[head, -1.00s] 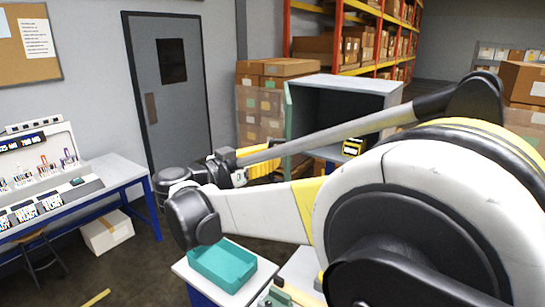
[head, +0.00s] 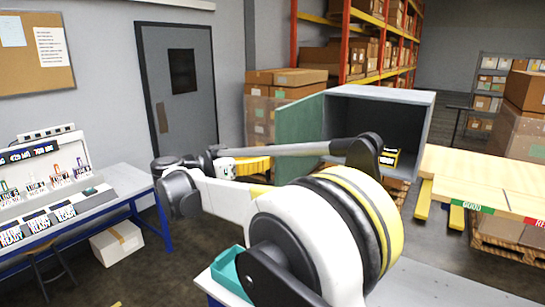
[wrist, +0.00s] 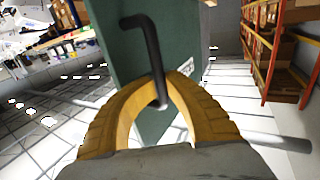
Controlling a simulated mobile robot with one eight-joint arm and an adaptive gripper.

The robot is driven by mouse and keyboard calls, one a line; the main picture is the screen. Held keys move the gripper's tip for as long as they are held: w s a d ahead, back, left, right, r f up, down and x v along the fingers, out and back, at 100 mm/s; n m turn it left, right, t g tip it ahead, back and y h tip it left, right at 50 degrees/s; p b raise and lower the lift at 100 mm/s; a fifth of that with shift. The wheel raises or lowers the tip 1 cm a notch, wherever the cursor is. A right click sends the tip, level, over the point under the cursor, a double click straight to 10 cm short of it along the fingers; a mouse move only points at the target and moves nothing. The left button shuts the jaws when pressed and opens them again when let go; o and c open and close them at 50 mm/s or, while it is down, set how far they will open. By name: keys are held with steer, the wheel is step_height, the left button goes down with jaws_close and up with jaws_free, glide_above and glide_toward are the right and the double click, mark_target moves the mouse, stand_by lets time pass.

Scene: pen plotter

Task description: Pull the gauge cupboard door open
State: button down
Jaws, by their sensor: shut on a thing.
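The gauge cupboard (head: 432,112) is a grey box with a dark interior, its front open. Its green door (head: 298,128) stands swung out to the left. A yellow and black gauge (head: 389,157) shows at the cupboard's lower right, partly behind my arm. In the wrist view the green door (wrist: 122,62) carries a black bent bar handle (wrist: 152,48). My gripper (wrist: 162,98) has its yellow fingers closed around the handle's lower part.
A teal tray (head: 228,277) sits on a bench in front, partly behind my arm. A wooden table (head: 485,178) with green and red labels stands right of the cupboard. A blue-legged workbench (head: 122,190) is at left.

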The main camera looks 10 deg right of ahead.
steer(key=shift+f, duration=0.1)
steer(key=c, duration=1.6)
jaws_free()
steer(key=shift+o, duration=0.7)
steer(key=shift+a, duration=0.25)
steer(key=shift+d, duration=0.1)
steer(key=v, duration=1.2)
steer(key=shift+s, duration=0.1)
